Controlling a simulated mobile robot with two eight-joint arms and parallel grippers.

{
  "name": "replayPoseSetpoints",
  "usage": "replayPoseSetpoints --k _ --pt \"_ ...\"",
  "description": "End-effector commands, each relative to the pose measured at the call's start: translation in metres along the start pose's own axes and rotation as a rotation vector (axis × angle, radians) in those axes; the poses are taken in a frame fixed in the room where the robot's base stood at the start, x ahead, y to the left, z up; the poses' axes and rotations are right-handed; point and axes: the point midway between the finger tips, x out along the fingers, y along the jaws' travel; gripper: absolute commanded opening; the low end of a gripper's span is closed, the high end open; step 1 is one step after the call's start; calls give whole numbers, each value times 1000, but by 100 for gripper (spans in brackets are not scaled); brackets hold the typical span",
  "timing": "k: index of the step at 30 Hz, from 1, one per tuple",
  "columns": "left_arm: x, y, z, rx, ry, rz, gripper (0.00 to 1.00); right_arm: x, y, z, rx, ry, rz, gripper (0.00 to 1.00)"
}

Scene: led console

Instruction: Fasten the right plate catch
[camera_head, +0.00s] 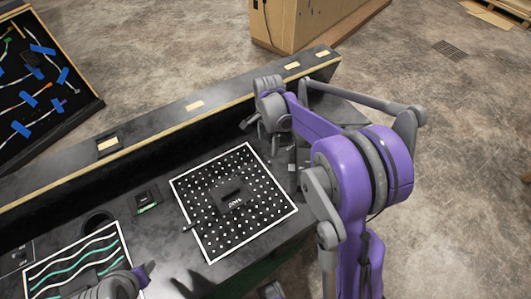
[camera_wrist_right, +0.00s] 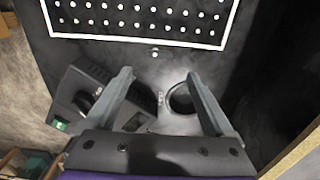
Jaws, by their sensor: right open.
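The plate (camera_head: 213,240) is a black square with white dots and a white border, lying flat on the dark console. My left gripper shows partly at the bottom left.
A raised ledge with a wooden edge (camera_head: 70,175) runs along the console's back. A striped panel (camera_head: 72,262) lies at the left. A cardboard-coloured box (camera_head: 300,22) stands behind.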

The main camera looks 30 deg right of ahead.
Motion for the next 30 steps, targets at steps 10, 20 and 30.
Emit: replayPoseSetpoints --k 10,20,30 --pt "3 0 3 0 -2 0 50 65 0 0 -1 0 -1 88" --pt "3 0 3 0 -3 0 50 86 0 0 -2 0 -1 88" --pt "3 0 3 0 -3 0 50 86 0 0 -2 0 -1 62"
